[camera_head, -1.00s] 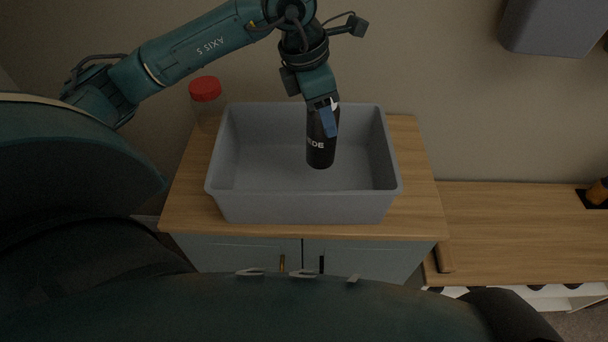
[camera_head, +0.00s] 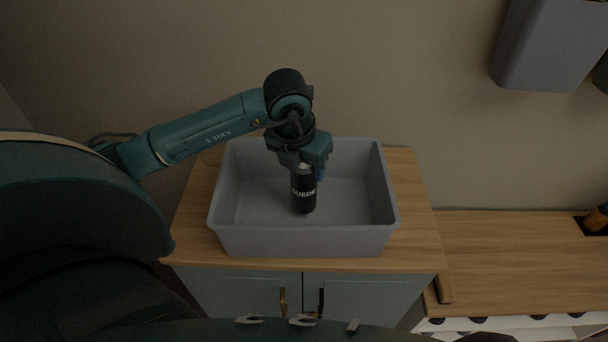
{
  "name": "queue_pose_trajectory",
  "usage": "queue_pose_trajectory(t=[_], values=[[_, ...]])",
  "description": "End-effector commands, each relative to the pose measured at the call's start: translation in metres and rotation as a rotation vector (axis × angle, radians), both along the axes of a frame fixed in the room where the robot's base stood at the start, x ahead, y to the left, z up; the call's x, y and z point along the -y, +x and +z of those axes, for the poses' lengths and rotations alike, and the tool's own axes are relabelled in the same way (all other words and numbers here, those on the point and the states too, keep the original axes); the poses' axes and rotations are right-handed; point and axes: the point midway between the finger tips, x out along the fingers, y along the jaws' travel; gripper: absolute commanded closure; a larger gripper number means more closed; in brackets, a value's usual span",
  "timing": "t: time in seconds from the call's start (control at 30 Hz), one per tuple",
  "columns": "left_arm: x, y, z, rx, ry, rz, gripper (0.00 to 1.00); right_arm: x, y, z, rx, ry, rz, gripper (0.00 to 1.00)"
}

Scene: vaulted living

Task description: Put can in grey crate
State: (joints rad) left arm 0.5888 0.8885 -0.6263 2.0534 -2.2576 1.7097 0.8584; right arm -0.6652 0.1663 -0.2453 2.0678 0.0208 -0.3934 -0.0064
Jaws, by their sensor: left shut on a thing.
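The black can (camera_head: 303,194) with white lettering is upright inside the grey crate (camera_head: 302,240), near its middle. Its lower end looks at or close to the crate floor; I cannot tell whether it touches. My left gripper (camera_head: 307,172) comes down from above and is shut on the can's upper part, with a blue fingertip showing on its right side. The crate stands open on a wooden-topped cabinet. My right gripper is not in view.
The wooden cabinet top (camera_head: 418,215) has bare strips on both sides of the crate. A lower wooden surface (camera_head: 520,250) lies to the right, with an amber object (camera_head: 597,218) at its far edge. A grey box-like thing (camera_head: 548,45) is at the upper right.

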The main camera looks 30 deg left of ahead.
Motion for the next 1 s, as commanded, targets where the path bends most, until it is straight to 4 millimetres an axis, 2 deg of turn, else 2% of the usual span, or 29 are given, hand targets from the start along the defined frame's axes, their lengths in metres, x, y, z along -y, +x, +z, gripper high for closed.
queue_pose_trajectory(t=[0.2, 0.53, 0.57, 0.8, 1.0], values=[[0.000, -0.001, -0.029, -0.003, 0.000, -0.002, 0.79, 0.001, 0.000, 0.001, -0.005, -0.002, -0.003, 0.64], [0.000, 0.000, -0.034, 0.000, 0.000, -0.002, 0.79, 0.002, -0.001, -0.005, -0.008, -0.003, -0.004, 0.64], [0.000, 0.000, -0.033, -0.001, -0.001, -0.002, 0.48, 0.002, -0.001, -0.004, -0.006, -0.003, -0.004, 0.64], [0.000, 0.000, -0.032, -0.001, -0.001, -0.002, 0.29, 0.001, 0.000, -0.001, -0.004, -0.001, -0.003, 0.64], [0.000, 0.000, -0.032, -0.001, -0.001, -0.002, 0.28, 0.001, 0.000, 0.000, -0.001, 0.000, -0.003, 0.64]])
